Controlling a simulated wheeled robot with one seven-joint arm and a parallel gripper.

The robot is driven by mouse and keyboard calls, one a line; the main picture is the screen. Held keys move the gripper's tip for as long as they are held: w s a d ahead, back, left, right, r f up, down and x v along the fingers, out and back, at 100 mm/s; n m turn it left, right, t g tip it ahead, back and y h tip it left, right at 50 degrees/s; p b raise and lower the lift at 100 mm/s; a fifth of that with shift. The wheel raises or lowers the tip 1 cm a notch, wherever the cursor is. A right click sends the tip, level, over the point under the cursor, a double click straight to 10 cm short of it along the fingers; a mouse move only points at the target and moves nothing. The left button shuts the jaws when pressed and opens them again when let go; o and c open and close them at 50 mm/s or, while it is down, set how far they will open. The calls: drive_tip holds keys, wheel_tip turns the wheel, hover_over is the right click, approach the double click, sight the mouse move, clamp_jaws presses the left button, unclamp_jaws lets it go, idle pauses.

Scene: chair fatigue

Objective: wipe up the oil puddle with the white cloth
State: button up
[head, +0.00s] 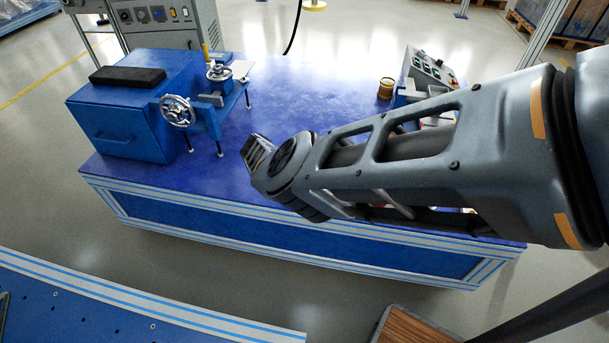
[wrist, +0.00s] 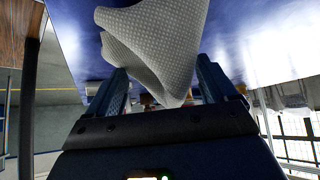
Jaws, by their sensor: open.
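The white cloth (wrist: 150,45) shows in the wrist view as a crumpled, finely dimpled sheet. Its lower end hangs between the two fingers of my gripper (wrist: 162,66), which stand apart on either side of it. I cannot tell whether the cloth touches either finger. In the head view my arm stretches in from the right over the blue table (head: 300,85), and I cannot make out the fingers or the cloth there. I see no oil puddle in either view; my arm hides part of the tabletop.
A blue box (head: 125,125) with a black pad (head: 127,75) stands at the table's left, beside a device with a handwheel (head: 177,111). A gold-coloured can (head: 386,88) and a control panel (head: 432,70) stand at the right. The table's back middle is clear.

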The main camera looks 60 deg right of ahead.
drive_tip(key=c, duration=1.6)
